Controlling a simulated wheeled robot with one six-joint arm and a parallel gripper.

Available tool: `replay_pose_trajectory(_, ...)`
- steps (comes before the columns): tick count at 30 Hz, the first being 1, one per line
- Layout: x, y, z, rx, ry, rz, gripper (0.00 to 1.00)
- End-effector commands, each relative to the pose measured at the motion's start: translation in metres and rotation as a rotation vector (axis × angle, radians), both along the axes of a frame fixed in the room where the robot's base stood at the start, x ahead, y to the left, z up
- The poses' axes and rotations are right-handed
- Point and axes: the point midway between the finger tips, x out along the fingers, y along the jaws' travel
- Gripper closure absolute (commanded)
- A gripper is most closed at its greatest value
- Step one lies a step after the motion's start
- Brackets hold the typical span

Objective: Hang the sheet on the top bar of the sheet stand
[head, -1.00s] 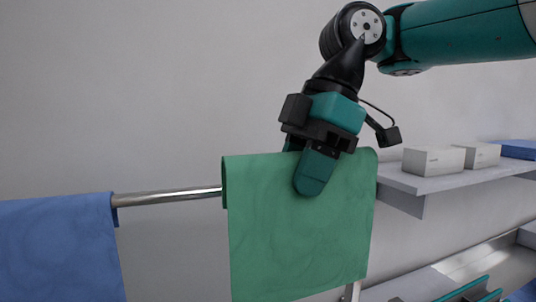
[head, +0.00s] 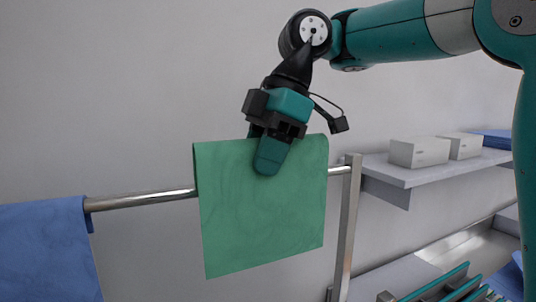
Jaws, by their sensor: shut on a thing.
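The green sheet (head: 262,220) hangs folded from my gripper (head: 268,155), which is shut on its top edge near the middle. The sheet is in front of or over the top bar (head: 145,200) of the sheet stand (head: 347,230); I cannot tell whether it rests on the bar. Its top edge appears above the bar's line. The bar shows on both sides of the sheet, and the part between is hidden behind it. The far fingertip is hidden by the sheet.
A blue sheet (head: 45,250) hangs on the bar at the left. A shelf (head: 400,175) with white boxes (head: 419,152) and a blue item (head: 490,138) is at the right. Teal-edged racks (head: 445,285) stand at the lower right. Bare bar lies between the two sheets.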

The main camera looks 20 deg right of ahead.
Motion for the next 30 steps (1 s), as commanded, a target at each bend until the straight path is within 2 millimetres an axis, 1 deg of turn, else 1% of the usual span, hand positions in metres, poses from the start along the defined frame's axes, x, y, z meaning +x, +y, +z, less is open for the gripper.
replay_pose_trajectory(3, 0.011, 0.0, 0.001, 0.0, 0.001, -0.001, 0.95)
replay_pose_trajectory(23, 0.066, 0.0, 0.001, 0.0, 0.001, -0.001, 0.95)
replay_pose_trajectory(24, 0.065, 0.0, -0.008, 0.0, 0.0, 0.0, 0.95)
replay_pose_trajectory(30, 0.065, 0.0, -0.026, 0.0, 0.001, -0.002, 0.95)
